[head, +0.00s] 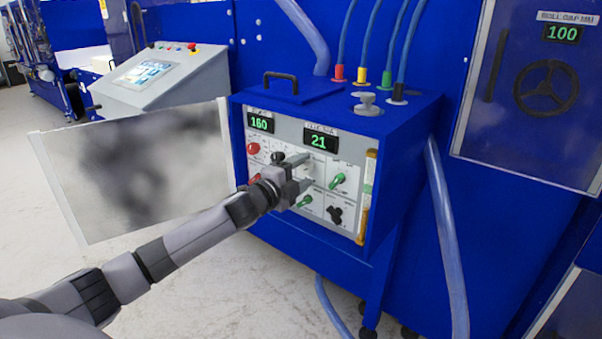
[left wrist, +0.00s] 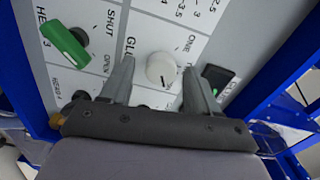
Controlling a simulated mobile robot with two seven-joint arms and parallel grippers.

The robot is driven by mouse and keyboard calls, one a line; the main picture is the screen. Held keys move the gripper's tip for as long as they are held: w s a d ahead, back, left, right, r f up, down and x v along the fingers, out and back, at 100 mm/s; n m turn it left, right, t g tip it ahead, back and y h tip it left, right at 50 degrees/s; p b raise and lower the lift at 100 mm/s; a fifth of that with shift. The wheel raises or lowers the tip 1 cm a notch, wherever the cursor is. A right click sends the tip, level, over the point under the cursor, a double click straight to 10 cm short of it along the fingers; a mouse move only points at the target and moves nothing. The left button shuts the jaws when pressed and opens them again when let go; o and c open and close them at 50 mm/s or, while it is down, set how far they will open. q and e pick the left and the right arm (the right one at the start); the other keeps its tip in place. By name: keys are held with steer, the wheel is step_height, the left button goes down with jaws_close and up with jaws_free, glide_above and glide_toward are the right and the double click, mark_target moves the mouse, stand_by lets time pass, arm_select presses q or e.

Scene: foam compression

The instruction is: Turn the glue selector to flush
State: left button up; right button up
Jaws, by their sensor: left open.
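In the left wrist view a round white knob (left wrist: 162,70) sits on the grey panel beside a partly hidden label starting "GLU". It has a small dark mark near its lower edge. My left gripper (left wrist: 158,78) is open, with one finger on each side of the knob; I cannot tell whether either touches it. In the head view my left gripper (head: 307,171) points at the middle of the control panel (head: 345,158), under the display reading 21 (head: 319,141). The knob is hard to make out there. My right gripper is not in view.
A green handle (left wrist: 65,42) and a black switch (left wrist: 217,74) flank the knob. In the head view, another green handle (head: 337,181), a black knob (head: 335,213) and a red knob (head: 253,149) are on the panel. A pale translucent sheet (head: 135,170) stands left.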

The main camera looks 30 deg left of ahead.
arm_select(q)
steer(key=s+b, duration=0.1)
steer(key=s, duration=0.6)
steer(key=shift+a, duration=0.3)
steer(key=shift+f, duration=0.1)
stand_by(0.3)
